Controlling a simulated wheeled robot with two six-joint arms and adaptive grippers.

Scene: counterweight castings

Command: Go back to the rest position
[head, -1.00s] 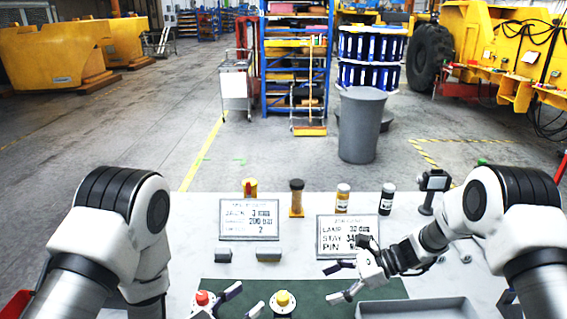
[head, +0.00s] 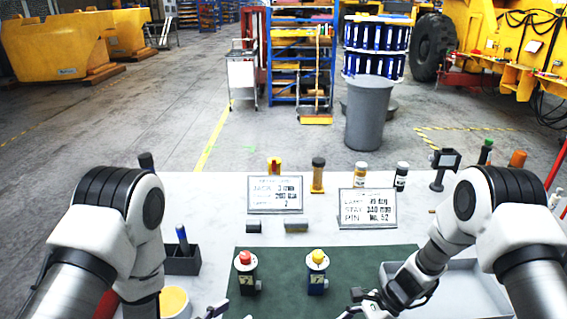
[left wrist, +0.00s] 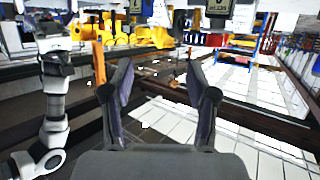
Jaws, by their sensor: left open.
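My left gripper (left wrist: 164,84) is open and empty in the left wrist view, its two dark fingers apart. In the head view only its fingertips (head: 220,308) show, at the bottom edge. My right gripper (head: 354,303) is low at the front of the green mat (head: 280,292), its fingers apart with nothing seen between them; the bottom edge cuts it off. A red-topped block (head: 245,275) and a yellow-topped block (head: 317,273) stand upright on the mat, both clear of the grippers.
A grey tray (head: 462,268) lies at the right, partly behind my right arm. A dark holder with a blue-handled item (head: 183,258) stands at the left, near a yellow-filled tub (head: 174,302). Two sign boards (head: 275,194) (head: 367,208) and several bottles line the back. Open floor lies beyond.

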